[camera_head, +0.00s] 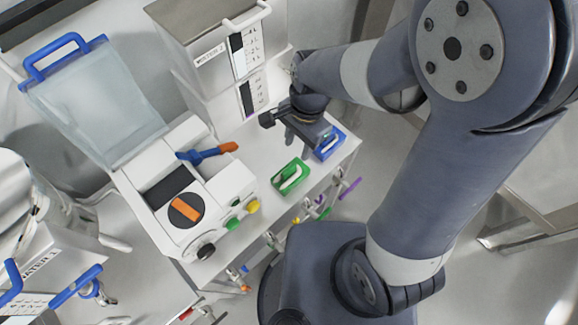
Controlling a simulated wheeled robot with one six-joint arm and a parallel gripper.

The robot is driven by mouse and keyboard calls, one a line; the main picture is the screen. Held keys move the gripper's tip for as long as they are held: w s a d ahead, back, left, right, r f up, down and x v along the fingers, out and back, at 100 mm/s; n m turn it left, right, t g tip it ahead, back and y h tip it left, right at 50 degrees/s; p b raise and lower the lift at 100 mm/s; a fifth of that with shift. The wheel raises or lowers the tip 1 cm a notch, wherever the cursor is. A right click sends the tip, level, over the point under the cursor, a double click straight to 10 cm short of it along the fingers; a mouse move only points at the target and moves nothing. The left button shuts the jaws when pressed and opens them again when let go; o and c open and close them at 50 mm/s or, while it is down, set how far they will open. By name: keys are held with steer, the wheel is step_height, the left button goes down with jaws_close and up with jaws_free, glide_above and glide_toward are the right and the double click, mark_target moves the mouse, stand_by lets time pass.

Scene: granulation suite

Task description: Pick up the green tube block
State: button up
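The green tube block (291,177) sits on the white bench top, near its front edge, with a pale piece in its top. My gripper (304,137) is behind it and slightly to its right in the picture, apart from it, pointing down over the bench. A blue tube block (329,143) stands to the right of the green one, close beside my gripper and partly hidden by it. The gripper's fingers are small and dark here, and I cannot tell whether they are open or shut. Nothing hides the green block.
A white machine (178,200) with an orange-marked dial and coloured knobs stands left of the green block. A grey-white cabinet unit (225,60) stands behind my gripper. A clear bin with a blue handle (90,95) is at the far left. Coloured valves hang below the bench edge.

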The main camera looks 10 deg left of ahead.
mark_target(291, 167)
steer(key=f, duration=0.5)
steer(key=shift+s+a, duration=0.25)
steer(key=shift+s, duration=0.1)
steer(key=shift+s+a+f+p, duration=0.1)
steer(key=shift+a+f, duration=0.05)
steer(key=shift+f, duration=0.75)
steer(key=shift+s+a+f+p, duration=0.1)
steer(key=shift+a+f, duration=0.1)
steer(key=shift+f, duration=0.7)
steer(key=shift+s+a+f+p, duration=0.1)
steer(key=shift+a+f, duration=0.05)
steer(key=shift+f, duration=0.75)
steer(key=shift+c, duration=0.4)
jaws_close()
